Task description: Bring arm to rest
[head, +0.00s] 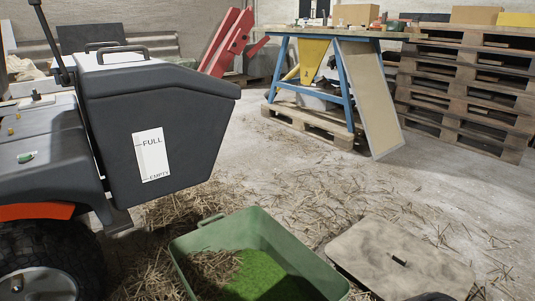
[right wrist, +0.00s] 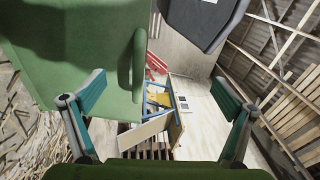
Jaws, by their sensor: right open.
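My right gripper (right wrist: 160,82) is open, with its two fingers spread wide and nothing between the pads. In the right wrist view a green bin (right wrist: 75,55) with a side handle fills the upper left, beyond the left finger. I cannot tell how far the finger is from it. In the head view the green bin (head: 290,237) stands on the floor, with green grass and straw inside. A small dark shape at the bottom edge there may be part of my right arm. My left gripper is in neither view.
A machine with a dark grey collector (head: 165,115) marked FULL and EMPTY stands left of the bin. A flat board with a handle (head: 365,255) lies right of it. Behind are a blue-legged workbench (head: 350,95) and stacked pallets (head: 465,85). Straw-strewn floor lies between.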

